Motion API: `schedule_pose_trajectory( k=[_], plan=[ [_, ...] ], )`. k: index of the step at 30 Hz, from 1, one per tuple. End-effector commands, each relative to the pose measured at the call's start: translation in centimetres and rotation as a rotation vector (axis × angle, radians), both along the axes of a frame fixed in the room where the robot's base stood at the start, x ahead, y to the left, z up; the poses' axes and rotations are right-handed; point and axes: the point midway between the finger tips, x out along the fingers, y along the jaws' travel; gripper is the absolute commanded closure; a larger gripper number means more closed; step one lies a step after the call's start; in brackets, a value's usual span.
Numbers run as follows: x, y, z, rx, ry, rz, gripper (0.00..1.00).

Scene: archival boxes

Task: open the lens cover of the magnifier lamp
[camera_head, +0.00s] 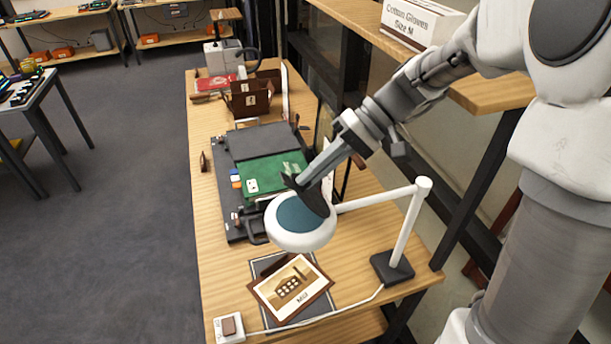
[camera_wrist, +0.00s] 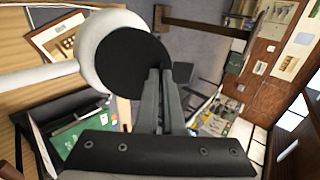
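The magnifier lamp's white round head (camera_head: 290,240) hangs over the table on a white arm with a black base (camera_head: 392,267). A teal lens face shows inside its ring. In the wrist view a dark disc, the lens cover (camera_wrist: 128,62), sits off-centre from the white head (camera_wrist: 92,45) and looks tilted up from it. My gripper (camera_head: 318,203) is at the head's far right side. In the wrist view its fingers (camera_wrist: 160,72) are close together at the cover's rim and appear shut on it. The exact contact is partly hidden.
A framed picture card (camera_head: 291,288) and a small white switch box (camera_head: 229,327) lie below the lamp. Behind it are a green folder (camera_head: 262,176) on a black case and brown boxes (camera_head: 248,99). A shelf with a glove box (camera_head: 420,22) is at right.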

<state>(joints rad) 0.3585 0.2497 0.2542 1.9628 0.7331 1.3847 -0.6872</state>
Motion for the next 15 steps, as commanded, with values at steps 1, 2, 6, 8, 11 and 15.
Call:
schedule_pose_trajectory(
  k=[1, 2, 6, 8, 11, 15],
  plan=[
    [0.05, -0.13, -0.01, 0.015, 0.006, 0.0, 1.0],
    [0.07, -0.2, 0.02, 0.023, 0.007, 0.001, 1.0],
    [0.11, -0.4, 0.13, 0.045, 0.013, 0.001, 1.0],
    [0.12, -0.45, 0.15, 0.05, 0.015, 0.002, 1.0],
    [0.12, -0.48, 0.18, 0.054, 0.016, 0.002, 1.0],
    [0.12, -0.48, 0.18, 0.055, 0.017, 0.002, 1.0]
  ],
)
